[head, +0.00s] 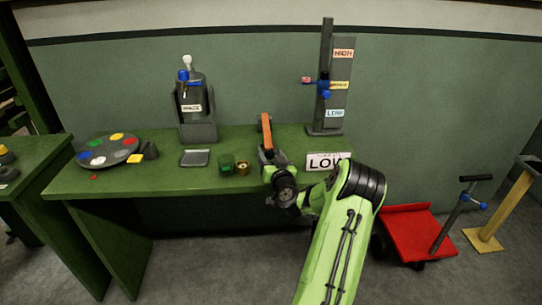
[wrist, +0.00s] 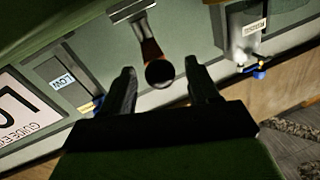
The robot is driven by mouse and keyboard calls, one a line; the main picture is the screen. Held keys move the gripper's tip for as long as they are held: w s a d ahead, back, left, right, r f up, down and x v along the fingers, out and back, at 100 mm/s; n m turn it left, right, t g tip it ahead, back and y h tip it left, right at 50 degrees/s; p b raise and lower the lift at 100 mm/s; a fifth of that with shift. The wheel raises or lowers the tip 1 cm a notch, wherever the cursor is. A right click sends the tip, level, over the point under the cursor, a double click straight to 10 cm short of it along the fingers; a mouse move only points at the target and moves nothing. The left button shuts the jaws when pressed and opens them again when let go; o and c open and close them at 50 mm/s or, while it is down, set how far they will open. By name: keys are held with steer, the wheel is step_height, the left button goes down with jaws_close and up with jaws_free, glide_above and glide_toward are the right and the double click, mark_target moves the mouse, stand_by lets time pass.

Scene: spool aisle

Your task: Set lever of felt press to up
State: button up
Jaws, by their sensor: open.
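The felt press's lever shows an orange bar (head: 266,131) standing up behind my wrist in the head view. In the wrist view its brown-orange shaft (wrist: 149,46) runs from a grey metal mount (wrist: 132,10) to a dark round knob (wrist: 159,73). My gripper (wrist: 161,68) is open, with one finger to each side of the knob in that picture. Neither finger visibly touches it, and I cannot tell the depth between them. In the head view, my wrist hides much of the press's base.
On the green bench (head: 120,184) stand a palette of colours (head: 110,152), a dispenser with a blue tap (head: 195,100), small green and brass pots and a LOW sign (head: 327,161). A column with a blue slider (head: 325,85) stands behind. A red cart (head: 405,225) is at right.

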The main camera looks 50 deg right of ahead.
jaws_close()
stand_by(0.3)
